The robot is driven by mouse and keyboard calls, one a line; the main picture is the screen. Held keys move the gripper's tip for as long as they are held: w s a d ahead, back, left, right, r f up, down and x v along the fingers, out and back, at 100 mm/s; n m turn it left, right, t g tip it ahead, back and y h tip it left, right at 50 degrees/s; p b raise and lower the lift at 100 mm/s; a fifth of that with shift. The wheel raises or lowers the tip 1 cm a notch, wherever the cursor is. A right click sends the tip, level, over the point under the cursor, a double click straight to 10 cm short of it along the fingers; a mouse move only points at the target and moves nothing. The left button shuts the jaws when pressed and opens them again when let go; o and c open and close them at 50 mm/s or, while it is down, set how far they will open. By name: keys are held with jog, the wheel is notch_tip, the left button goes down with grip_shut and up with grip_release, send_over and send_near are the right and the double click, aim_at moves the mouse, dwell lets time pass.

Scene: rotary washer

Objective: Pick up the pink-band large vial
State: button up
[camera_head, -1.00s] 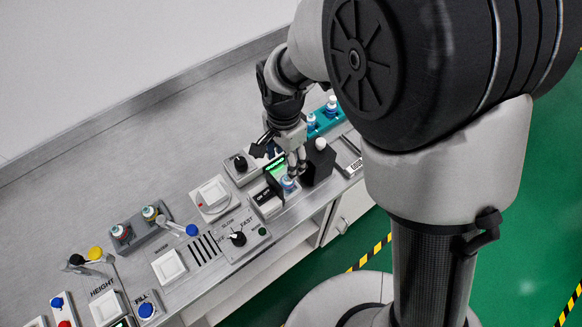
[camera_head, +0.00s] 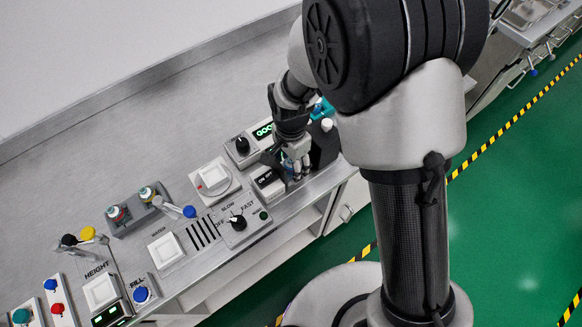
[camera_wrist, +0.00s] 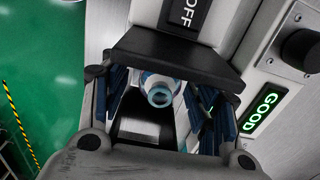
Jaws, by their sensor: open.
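My gripper (camera_head: 297,172) is open and points down at the bench's front edge, beside the ON/OFF switch. In the wrist view my gripper (camera_wrist: 163,105) has its dark blue finger pads on both sides of a vial (camera_wrist: 159,91). The vial shows a light blue ring and a pale, clear body; I see no pink band on it. In the head view the fingers mostly hide this vial. A grey rack (camera_head: 134,225) at the left holds a red-marked vial (camera_head: 118,214) and a yellow-marked vial (camera_head: 147,194); I cannot tell if either band is pink.
The ON/OFF switch (camera_head: 267,181) stands close to my gripper, with a lit GOOD display (camera_head: 263,131) and black knob (camera_head: 242,146) behind. A teal rack (camera_head: 323,109) is partly hidden behind my arm. The bench's back left is clear.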

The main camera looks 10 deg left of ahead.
jog(key=shift+r, duration=0.1)
jog(key=shift+c, duration=0.5)
jog(key=c, duration=1.2)
jog(key=shift+o, duration=0.2)
